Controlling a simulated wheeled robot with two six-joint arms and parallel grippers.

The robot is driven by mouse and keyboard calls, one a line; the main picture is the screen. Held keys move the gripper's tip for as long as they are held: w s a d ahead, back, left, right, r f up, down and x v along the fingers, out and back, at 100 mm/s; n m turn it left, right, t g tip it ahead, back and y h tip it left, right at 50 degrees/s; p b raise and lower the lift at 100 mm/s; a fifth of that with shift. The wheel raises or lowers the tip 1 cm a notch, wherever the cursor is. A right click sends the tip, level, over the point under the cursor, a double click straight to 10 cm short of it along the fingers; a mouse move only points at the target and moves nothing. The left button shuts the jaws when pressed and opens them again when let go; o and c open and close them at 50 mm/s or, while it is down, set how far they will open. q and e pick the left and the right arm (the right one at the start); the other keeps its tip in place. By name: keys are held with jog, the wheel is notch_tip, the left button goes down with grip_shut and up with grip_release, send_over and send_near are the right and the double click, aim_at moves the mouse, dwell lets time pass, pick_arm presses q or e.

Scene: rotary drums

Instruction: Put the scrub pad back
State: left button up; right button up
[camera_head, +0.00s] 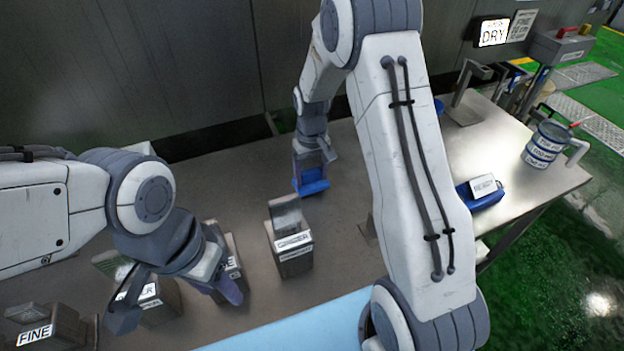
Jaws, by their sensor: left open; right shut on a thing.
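My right gripper (311,166) is shut on a blue piece (312,187), which looks like the scrub pad. It holds this piece low over the grey bench, behind a labelled grey holder (291,238). I cannot tell whether the piece touches the bench. My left gripper (177,302) is open, with its fingers spread above the front left of the bench. It partly covers two grey labelled holders (160,312) there. I see nothing between its fingers.
A holder labelled FINE (47,326) stands at the lower left. A light blue mat (290,326) lies at the front. A wall closes the back.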

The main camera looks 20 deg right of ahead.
aim_at(312, 182)
notch_tip(312, 182, down, 2)
jog(key=shift+f, duration=0.3)
jog(key=shift+s+f, duration=0.1)
jog(key=shift+f, duration=0.15)
jog(key=o, duration=1.4)
jog(key=shift+r, duration=0.35)
notch_tip(312, 182, up, 12)
jog(key=shift+f+b, duration=0.1)
jog(key=shift+b, duration=0.7)
